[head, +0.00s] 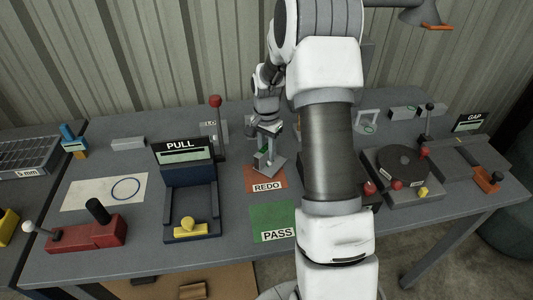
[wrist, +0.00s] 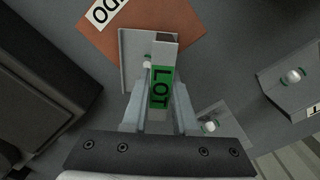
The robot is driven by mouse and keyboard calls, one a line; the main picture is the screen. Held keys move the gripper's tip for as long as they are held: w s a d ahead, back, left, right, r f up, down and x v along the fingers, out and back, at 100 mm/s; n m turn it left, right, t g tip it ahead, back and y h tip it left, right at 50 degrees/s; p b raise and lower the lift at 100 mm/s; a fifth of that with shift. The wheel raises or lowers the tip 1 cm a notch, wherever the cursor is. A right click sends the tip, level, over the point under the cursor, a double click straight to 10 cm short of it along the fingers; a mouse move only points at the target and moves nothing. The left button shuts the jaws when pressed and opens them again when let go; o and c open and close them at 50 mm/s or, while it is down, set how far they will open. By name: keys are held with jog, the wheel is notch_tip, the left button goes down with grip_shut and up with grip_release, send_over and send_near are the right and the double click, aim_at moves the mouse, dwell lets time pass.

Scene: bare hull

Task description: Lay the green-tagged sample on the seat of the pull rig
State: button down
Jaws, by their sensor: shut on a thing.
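The pull rig (head: 177,208) is a dark blue frame under a PULL sign, with a yellow knob at its front. Its seat between the side walls looks empty. My gripper (head: 269,134) is to the right of the rig, over the back of the orange REDO mat (head: 252,180). In the wrist view, my gripper (wrist: 159,100) is shut on the grey sample (wrist: 163,52), whose green tag reads LOT. A grey plate with a white knob shows beside and below it. I cannot tell whether this plate belongs to the sample.
A green PASS mat (head: 268,214) lies in front of the REDO mat. A red block with a black knob (head: 88,235) stands left of the rig. A round dark turntable (head: 402,163) stands right of my arm. Other grey pieces (wrist: 293,76) lie nearby.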

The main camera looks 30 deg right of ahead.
aim_at(266, 147)
notch_tip(266, 147, up, 4)
jog(key=shift+f, duration=0.15)
jog(key=s+d+r, duration=0.2)
jog(key=s, duration=0.1)
jog(key=s+d+r, duration=0.2)
jog(key=d, duration=0.1)
jog(key=s+d+r, duration=0.2)
jog(key=s+r, duration=0.1)
jog(key=shift+s+d, duration=0.3)
jog(key=shift+d, duration=0.1)
jog(key=shift+s, duration=0.15)
